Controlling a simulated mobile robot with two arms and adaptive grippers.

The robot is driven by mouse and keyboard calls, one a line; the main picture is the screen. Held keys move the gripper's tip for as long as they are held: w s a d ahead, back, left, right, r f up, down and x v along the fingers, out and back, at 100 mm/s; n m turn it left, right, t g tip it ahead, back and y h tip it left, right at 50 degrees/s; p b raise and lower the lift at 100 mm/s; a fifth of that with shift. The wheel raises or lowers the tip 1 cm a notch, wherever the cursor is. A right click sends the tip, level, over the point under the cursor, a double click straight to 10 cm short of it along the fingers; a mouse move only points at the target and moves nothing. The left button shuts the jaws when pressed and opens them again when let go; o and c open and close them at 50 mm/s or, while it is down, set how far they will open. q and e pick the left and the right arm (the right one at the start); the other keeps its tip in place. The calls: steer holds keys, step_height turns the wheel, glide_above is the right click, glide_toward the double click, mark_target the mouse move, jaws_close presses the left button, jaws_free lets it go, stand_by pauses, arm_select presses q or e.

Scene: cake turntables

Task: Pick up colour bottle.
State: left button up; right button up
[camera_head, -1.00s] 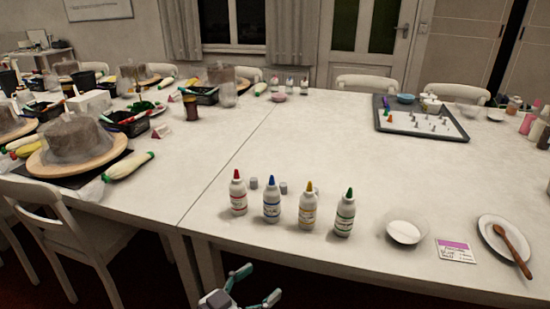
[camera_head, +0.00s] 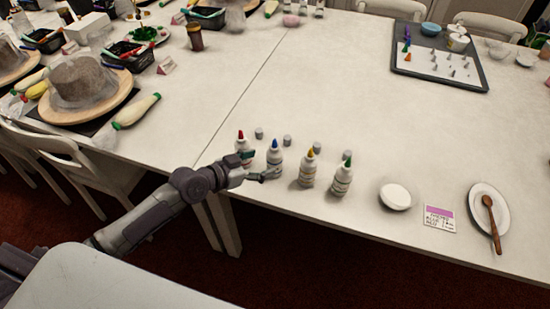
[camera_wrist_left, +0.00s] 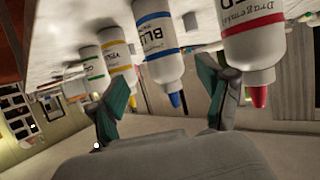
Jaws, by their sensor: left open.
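Four white colour bottles stand upright in a row near the table's front edge: red-capped (camera_head: 242,146), blue-capped (camera_head: 275,157), yellow-capped (camera_head: 308,171) and green-capped (camera_head: 342,181). My left gripper (camera_head: 261,165) is open at the blue bottle's left side, its lower finger in front of that bottle. The left wrist view is upside down. There the blue bottle (camera_wrist_left: 160,50) shows between the open fingers (camera_wrist_left: 164,82), and I cannot tell whether they touch it. The red bottle (camera_wrist_left: 252,40) is beyond the right finger; the yellow (camera_wrist_left: 117,62) and green (camera_wrist_left: 90,68) bottles are to the left. My right gripper is not in view.
Small grey caps (camera_head: 288,140) lie behind the bottles. To the right are a white bowl (camera_head: 395,196), a label card (camera_head: 439,218) and a plate (camera_head: 476,208) with a wooden spoon (camera_head: 491,222). A dark tray (camera_head: 402,68) stands at the back. The table's middle is clear.

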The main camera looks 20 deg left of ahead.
mark_target(268, 160)
arm_select(q)
steer(key=x, duration=0.6)
steer(key=shift+w+a+f, duration=0.1)
steer(key=shift+w+f, duration=0.15)
steer(key=shift+w, duration=0.15)
steer(key=shift+s, duration=0.1)
steer(key=c, duration=0.9)
